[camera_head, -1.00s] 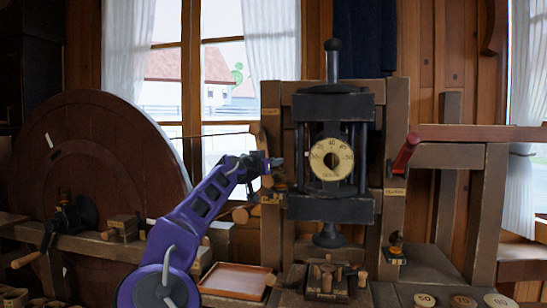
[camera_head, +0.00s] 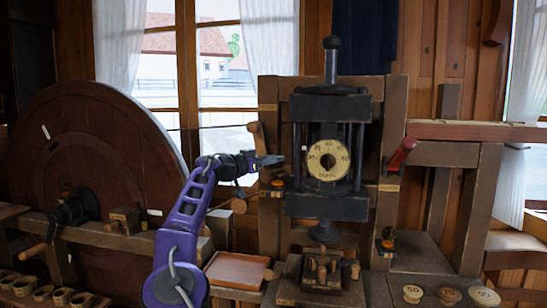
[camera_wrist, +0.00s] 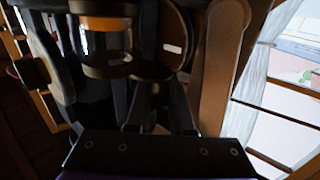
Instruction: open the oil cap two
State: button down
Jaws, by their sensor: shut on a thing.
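A small oil cup with an amber band (camera_head: 278,183) is fixed to the left post of the press frame. In the wrist view a glass and brass oil cup (camera_wrist: 105,42) stands close at the upper left. My gripper (camera_head: 268,161) reaches in from the left, just above the cup on the post. In the wrist view my gripper (camera_wrist: 158,100) is shut on a small dark lid-like piece (camera_wrist: 150,70) beside the glass. Its edges are dark, and I cannot tell how far it is lifted. Another oil cup (camera_head: 387,246) sits lower on the right.
The black press (camera_head: 330,105) with a round dial (camera_head: 328,160) stands right of my gripper. A large wooden wheel (camera_head: 100,130) is at the left. A shallow tray (camera_head: 237,270) lies below my arm. A wooden lever (camera_head: 257,138) rises close to my gripper.

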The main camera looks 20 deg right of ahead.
jog(key=c, duration=0.8)
grip_release()
jog(key=b+v, duration=0.2)
jog(key=v, duration=1.5)
jog(key=shift+s+a+b, duration=0.1)
jog(key=shift+a+b, duration=0.05)
jog(key=shift+b, duration=0.15)
jog(key=shift+r, duration=0.15)
